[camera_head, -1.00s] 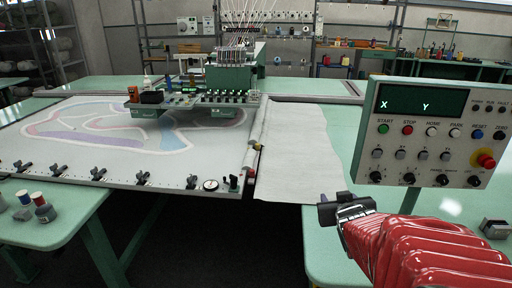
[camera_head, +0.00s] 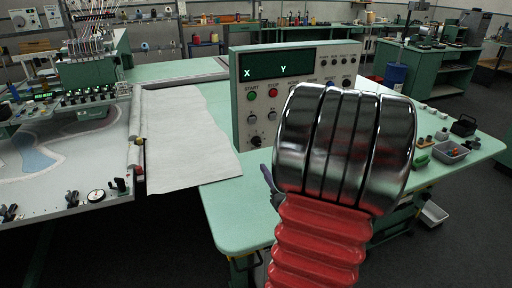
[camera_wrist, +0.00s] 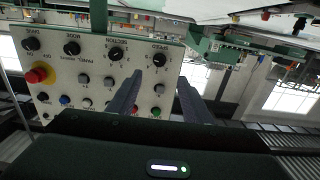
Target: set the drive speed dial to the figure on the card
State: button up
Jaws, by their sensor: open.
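The control panel (camera_head: 242,112) stands upright on the green table in the head view, its right and lower parts hidden behind my arm. In the wrist view the panel (camera_wrist: 52,100) appears upside down. A black dial (camera_wrist: 158,60) labelled SPEED is at the right end of its row of dials; it also shows in the head view (camera_head: 257,142). Its pointer setting is too small to read. My gripper (camera_wrist: 160,78) is open, its two fingers apart and extending toward the speed dial, with nothing between them. I cannot tell whether they touch the panel. I see no card.
A red emergency button (camera_wrist: 41,73), several other dials and small buttons share the panel. The tufting frame (camera_head: 70,200) with white cloth (camera_head: 185,135) lies to the left.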

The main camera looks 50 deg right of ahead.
aim_at(258, 144)
jog(key=shift+w, duration=0.15)
jog(key=x, duration=1.3)
jog(key=shift+w+d, duration=0.2)
